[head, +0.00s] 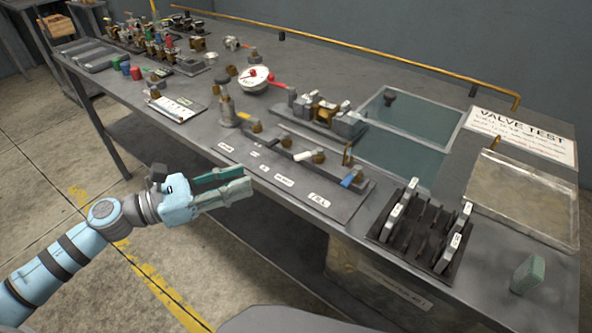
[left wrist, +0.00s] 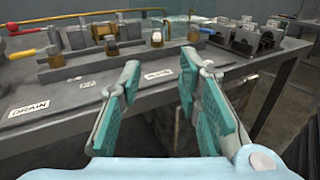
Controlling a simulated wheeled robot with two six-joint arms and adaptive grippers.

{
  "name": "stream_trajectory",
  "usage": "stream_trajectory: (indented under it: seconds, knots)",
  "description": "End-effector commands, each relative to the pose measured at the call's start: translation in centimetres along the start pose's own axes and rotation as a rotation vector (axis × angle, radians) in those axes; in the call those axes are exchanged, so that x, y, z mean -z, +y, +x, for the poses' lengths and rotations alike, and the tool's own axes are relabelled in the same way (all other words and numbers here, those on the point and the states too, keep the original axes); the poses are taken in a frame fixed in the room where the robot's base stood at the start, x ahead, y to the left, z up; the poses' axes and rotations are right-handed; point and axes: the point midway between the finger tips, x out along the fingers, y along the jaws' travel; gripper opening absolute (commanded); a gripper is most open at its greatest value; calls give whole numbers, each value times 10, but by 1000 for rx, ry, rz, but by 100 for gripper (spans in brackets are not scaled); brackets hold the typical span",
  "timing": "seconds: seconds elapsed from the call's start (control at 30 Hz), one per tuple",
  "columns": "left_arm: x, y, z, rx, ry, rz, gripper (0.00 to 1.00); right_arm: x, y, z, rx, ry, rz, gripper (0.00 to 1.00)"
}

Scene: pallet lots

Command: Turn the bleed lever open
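A row of small valves with levers stands on a grey plate (head: 300,187) along the front of the bench. A yellow lever (head: 258,127), a white lever (head: 303,155) and a blue lever (head: 350,181) show; the white one (left wrist: 157,38) and blue one (left wrist: 207,31) also show in the left wrist view. A DRAIN label (left wrist: 28,107) and a FILL label (head: 319,200) are legible; I cannot tell which lever is the bleed. My left gripper (head: 248,181) is open and empty, in front of the bench edge and apart from the levers. My right gripper is out of view.
A black rack (head: 425,228) with grey parts stands right of the valve plate. A brass pipe (head: 370,52) runs along the back.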

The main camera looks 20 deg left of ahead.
Motion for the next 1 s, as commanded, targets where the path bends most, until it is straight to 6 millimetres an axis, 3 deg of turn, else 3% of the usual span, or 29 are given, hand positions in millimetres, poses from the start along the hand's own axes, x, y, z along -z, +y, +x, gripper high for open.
stream_trajectory:
  seconds: [0.13, 0.3, 0.5, 0.67, 0.9, 1.0]
  knots:
    - [-4, 3, 23, -11, -10, -7, 31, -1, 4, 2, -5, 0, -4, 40]
    - [-9, 4, 74, -10, -15, -15, 31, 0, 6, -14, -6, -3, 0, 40]
    - [-4, 4, 120, -11, -5, -15, 31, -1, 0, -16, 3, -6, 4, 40]
    - [-3, 4, 134, -11, -1, -13, 31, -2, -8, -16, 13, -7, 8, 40]
    - [-2, 4, 136, -12, 0, -12, 31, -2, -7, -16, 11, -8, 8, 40]
    - [-2, 4, 136, -12, 0, -12, 19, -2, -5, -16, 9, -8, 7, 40]
